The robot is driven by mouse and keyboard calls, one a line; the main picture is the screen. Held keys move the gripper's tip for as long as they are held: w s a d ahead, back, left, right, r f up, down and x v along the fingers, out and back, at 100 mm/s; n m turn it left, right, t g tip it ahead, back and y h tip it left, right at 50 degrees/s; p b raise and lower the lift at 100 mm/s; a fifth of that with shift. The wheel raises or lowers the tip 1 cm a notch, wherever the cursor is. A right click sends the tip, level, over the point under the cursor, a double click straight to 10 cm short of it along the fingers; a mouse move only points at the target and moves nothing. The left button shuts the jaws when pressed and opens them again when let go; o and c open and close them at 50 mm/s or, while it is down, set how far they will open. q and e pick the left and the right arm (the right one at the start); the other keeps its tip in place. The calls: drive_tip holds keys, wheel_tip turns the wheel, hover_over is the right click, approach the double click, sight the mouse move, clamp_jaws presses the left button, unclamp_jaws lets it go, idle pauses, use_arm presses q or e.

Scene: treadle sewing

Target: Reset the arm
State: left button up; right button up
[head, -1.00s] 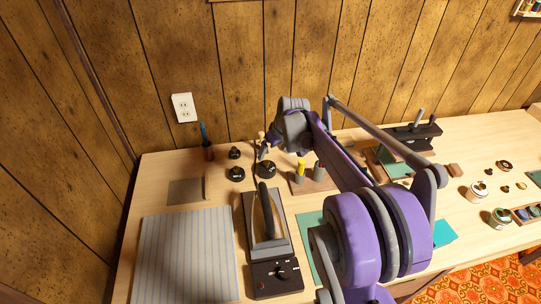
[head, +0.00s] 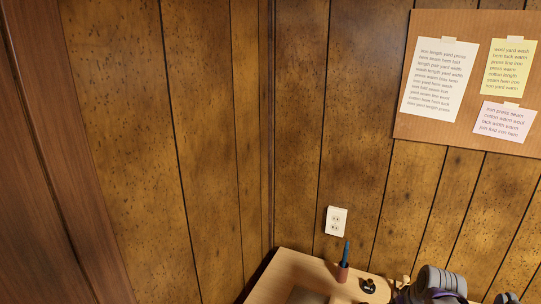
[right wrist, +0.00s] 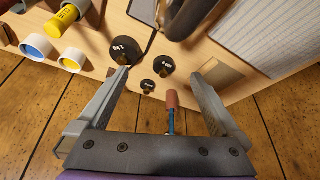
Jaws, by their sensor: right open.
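My right gripper (right wrist: 160,82) is open and empty in the right wrist view, its two grey fingers spread wide. Between and beyond the fingers are black labelled weights (right wrist: 163,65) on the wooden table. In the head view only a grey and purple part of my arm shows at the bottom edge; the fingers are hard to make out there. My left gripper is in neither view.
The table corner (head: 285,270) meets panelled walls, with a white outlet (head: 336,221) and a pinboard with notes (head: 470,140). The red-handled tool (head: 343,272) stands near the wall. A striped pad (right wrist: 272,30) and a yellow spool (right wrist: 65,20) flank the gripper.

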drive_tip(key=s+a+f+n+p, duration=0.1)
drive_tip(key=s+a+p, duration=0.3)
drive_tip(key=s+a, duration=1.2)
drive_tip(key=shift+s+a+t, duration=0.3)
drive_tip(key=shift+s+t, duration=0.1)
drive_tip(key=shift+s, duration=0.8)
